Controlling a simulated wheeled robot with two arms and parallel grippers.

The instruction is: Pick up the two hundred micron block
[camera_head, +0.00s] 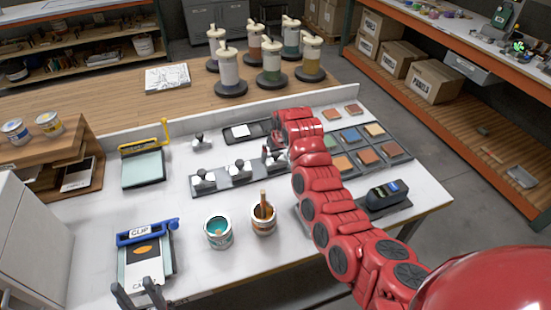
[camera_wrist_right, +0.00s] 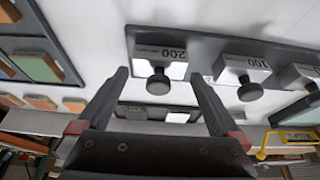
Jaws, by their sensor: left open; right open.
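The two hundred micron block (camera_wrist_right: 158,66), a pale block marked 200 with a dark round knob, sits in a grey rack (camera_wrist_right: 205,44). In the head view it is the rack's right-hand block (camera_head: 277,165), partly hidden by my right gripper. My right gripper (camera_wrist_right: 160,82) is open and empty. In the wrist view its fingers flank the knob from a little way off; I cannot tell the exact gap. The block marked 100 (camera_wrist_right: 244,68) is beside it, with a third block (camera_wrist_right: 300,76) further along. My left gripper (camera_head: 138,290) is open and empty at the bottom left.
Two open paint cans, one teal (camera_head: 218,233) and one brown (camera_head: 263,219), stand in front of the rack. A tray of colour tiles (camera_head: 397,151) lies to the right. A blue-clip board (camera_head: 148,257) lies front left.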

